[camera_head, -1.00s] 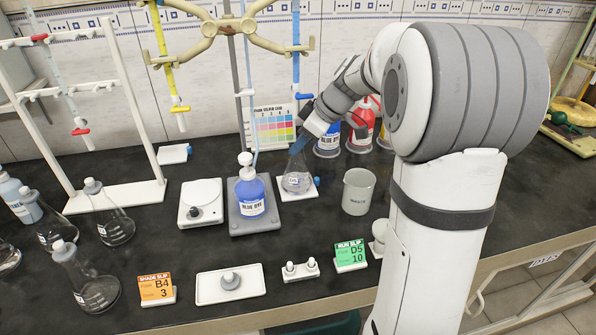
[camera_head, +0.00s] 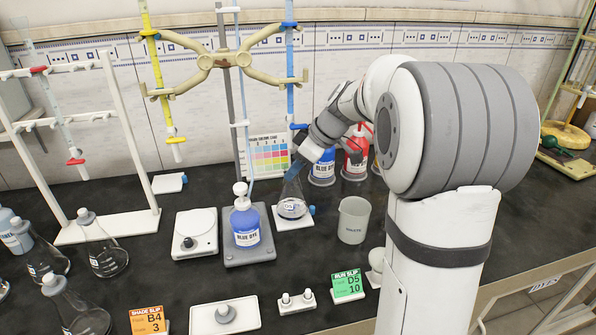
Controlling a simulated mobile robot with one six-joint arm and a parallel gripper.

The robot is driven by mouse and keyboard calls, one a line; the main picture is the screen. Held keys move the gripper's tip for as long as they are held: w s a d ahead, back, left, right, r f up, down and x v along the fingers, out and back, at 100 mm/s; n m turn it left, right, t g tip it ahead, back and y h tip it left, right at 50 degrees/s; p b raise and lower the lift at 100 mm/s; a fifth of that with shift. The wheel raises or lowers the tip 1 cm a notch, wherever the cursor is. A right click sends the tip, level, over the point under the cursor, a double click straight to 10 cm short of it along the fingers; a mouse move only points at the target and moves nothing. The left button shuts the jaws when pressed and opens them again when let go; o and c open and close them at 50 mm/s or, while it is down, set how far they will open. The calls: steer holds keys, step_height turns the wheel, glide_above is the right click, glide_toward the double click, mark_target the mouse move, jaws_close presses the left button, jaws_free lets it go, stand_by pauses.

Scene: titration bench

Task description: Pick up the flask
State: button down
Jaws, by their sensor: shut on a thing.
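A clear conical flask (camera_head: 291,207) with a small label stands on a small white tile beneath the burette with the blue stopcock. My gripper (camera_head: 294,168) reaches down to it from the upper right. Its blue-tipped fingers are shut on the flask's neck and hide most of it. The flask looks upright, and I see no clear gap between its base and the tile.
A blue dye bottle (camera_head: 245,228) on a grey plate is close left of the flask. A grey waste beaker (camera_head: 353,220) is close right. A white burette rack (camera_head: 118,226) stands at the left. A white tray (camera_head: 225,317) and a green slip card (camera_head: 347,286) are in front.

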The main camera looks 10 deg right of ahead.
steer(key=s+b, duration=0.2)
steer(key=s, duration=1.1)
step_height(320, 180, up, 14)
steer(key=p, duration=0.1)
steer(key=shift+p, duration=0.4)
stand_by(0.4)
steer(key=shift+r, duration=0.1)
stand_by(1.4)
step_height(320, 180, up, 3)
steer(key=shift+f+p, duration=0.1)
steer(key=shift+p, duration=0.8)
